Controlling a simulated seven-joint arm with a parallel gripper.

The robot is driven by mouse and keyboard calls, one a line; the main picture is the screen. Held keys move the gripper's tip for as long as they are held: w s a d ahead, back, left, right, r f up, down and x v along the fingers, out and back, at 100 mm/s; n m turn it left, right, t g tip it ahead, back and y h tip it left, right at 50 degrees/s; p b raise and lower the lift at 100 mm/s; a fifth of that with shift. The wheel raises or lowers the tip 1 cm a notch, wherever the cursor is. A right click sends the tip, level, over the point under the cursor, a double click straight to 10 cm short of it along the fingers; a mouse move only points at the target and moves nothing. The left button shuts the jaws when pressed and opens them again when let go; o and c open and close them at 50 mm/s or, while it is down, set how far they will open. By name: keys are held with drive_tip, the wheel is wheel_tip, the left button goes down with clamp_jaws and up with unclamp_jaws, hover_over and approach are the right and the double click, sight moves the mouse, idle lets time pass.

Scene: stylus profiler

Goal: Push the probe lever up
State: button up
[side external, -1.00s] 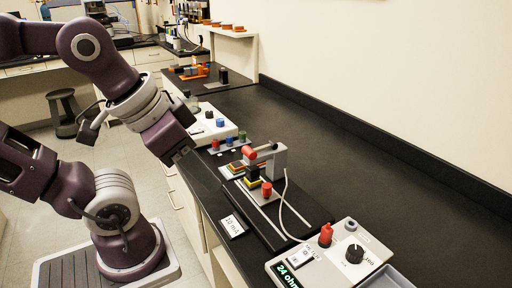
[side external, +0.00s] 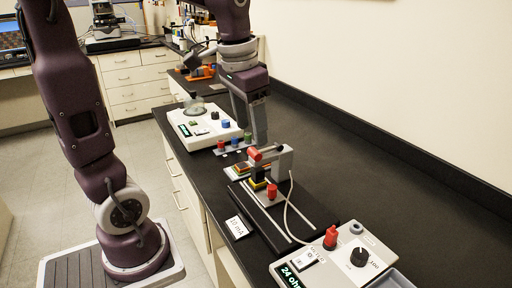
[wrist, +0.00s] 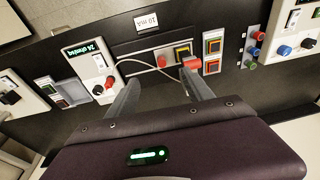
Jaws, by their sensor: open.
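The probe lever (side external: 268,151) is a grey bar with a red end, carried on a grey post of the stylus profiler (side external: 284,165). Its red end hangs above a black and yellow block on the stage. In the wrist view the lever's red end (wrist: 192,64) shows beside the right fingertip. My gripper (side external: 253,137) is open, with its fingers pointing down just behind the lever in the side view. In the wrist view my gripper (wrist: 160,80) has nothing between its fingers. I cannot tell whether a finger touches the lever.
A meter box (side external: 335,262) with a red knob and black dial stands at the front, joined by a cable. A white instrument (side external: 203,124) and coloured knobs (side external: 234,144) stand behind the profiler. A "10 mA" card (side external: 237,227) lies at the bench edge. The bench to the right is clear.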

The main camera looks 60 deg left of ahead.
drive_tip(key=g, duration=0.2)
hover_over(254, 150)
drive_tip(key=shift+h, duration=0.3)
wheel_tip(254, 150, down, 4)
drive_tip(key=shift+d+f, duration=0.1)
drive_tip(key=shift+d, duration=0.05)
wheel_tip(254, 150, down, 7)
drive_tip(key=shift+f, duration=0.1)
clamp_jaws()
